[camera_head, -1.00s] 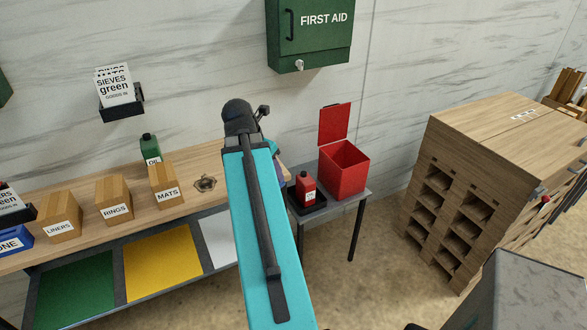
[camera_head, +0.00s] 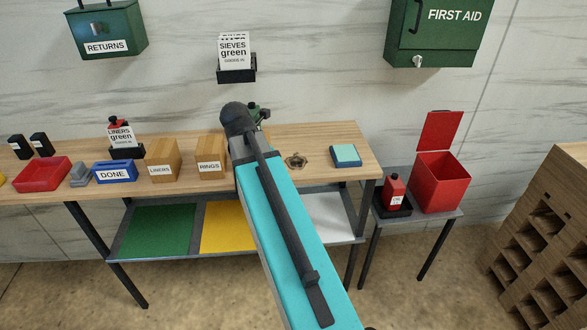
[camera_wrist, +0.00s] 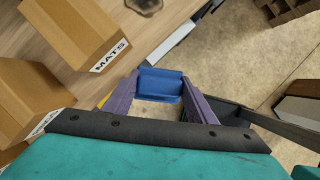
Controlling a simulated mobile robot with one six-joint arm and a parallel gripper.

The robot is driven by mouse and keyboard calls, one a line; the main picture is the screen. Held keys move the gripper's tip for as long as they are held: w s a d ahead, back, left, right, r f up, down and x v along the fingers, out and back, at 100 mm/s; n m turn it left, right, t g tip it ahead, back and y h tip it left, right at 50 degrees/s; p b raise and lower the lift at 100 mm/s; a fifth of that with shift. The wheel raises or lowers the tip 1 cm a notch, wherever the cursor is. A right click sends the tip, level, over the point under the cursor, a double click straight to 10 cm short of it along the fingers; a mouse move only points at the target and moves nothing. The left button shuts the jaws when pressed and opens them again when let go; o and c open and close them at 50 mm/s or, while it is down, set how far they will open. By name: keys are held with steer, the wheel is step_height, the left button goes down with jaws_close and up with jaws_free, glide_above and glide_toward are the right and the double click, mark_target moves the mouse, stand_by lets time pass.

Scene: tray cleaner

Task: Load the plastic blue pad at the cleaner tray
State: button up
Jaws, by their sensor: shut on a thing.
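My gripper (camera_wrist: 160,88) has two purple fingers and is shut on a blue, flat-sided piece (camera_wrist: 161,82), which looks like the blue pad. The wrist view shows it held beyond the bench edge, with floor behind it. In the head view my arm hides the gripper and the held piece. On the right end of the bench a dark blue tray-like base (camera_head: 347,162) carries a light teal pad (camera_head: 345,152). I cannot tell whether this is the cleaner tray. A red tray (camera_head: 62,178) lies on the far left of the bench.
A blue DONE bin (camera_head: 115,174), LINERS box (camera_head: 162,160) and RINGS box (camera_head: 210,160) stand on the bench (camera_head: 325,136). A MATS box (camera_wrist: 85,30) shows in the wrist view. A side table holds a red bottle (camera_head: 394,188) and an open red bin (camera_head: 440,185).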

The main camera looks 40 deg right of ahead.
steer(key=w+a+f+m+g+b, duration=0.1)
steer(key=w+a+m, duration=0.1)
steer(key=a, duration=0.6)
steer(key=w+a+f+m+g, duration=0.1)
steer(key=w+a+f+m, duration=0.1)
steer(key=a, duration=0.6)
steer(key=w+a+f+m+g+b, duration=0.1)
steer(key=w+a+m, duration=0.3)
steer(key=a, duration=0.5)
steer(key=shift+f+y+b, duration=0.3)
steer(key=shift+f+b, duration=0.05)
steer(key=shift+f, duration=0.05)
steer(key=shift+s, duration=0.15)
